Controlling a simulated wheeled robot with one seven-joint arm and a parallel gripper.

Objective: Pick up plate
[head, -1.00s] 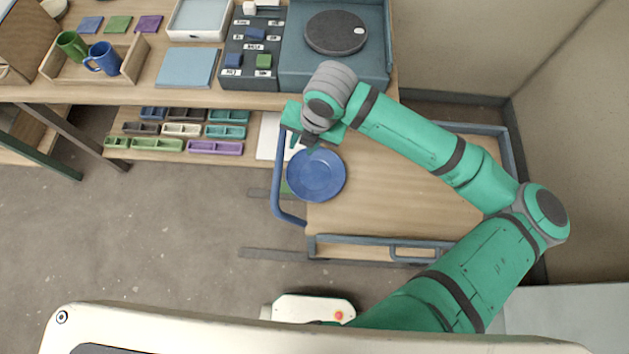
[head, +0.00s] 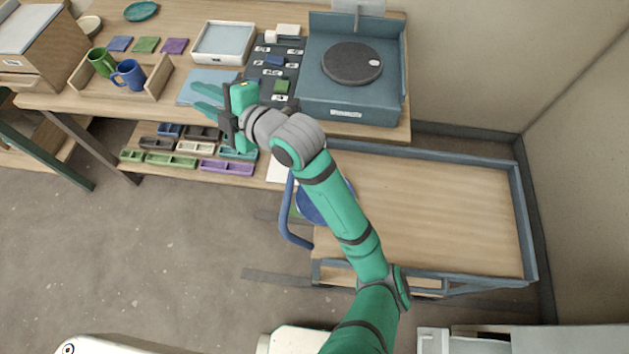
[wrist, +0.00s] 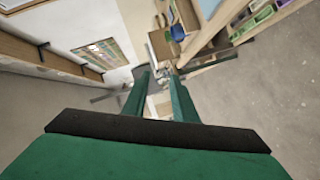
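The blue plate (head: 310,207) lies at the left end of the wooden cart top (head: 440,210) in the head view. My forearm covers much of it. My gripper (head: 198,98) is up and left of the plate, over the front of the workbench near a light blue square (head: 213,86), and points left. Its two green fingers are apart with nothing between them. In the wrist view the fingers (wrist: 160,85) also show a clear gap, and the blue plate cannot be made out there. A teal plate (head: 141,11) sits at the back left of the workbench.
A wooden tray (head: 140,90) holds a green mug (head: 101,63) and a blue mug (head: 129,74). A wheel unit (head: 351,63) stands at the bench's right. Small coloured trays (head: 226,166) fill the lower shelf. The cart's middle and right are clear.

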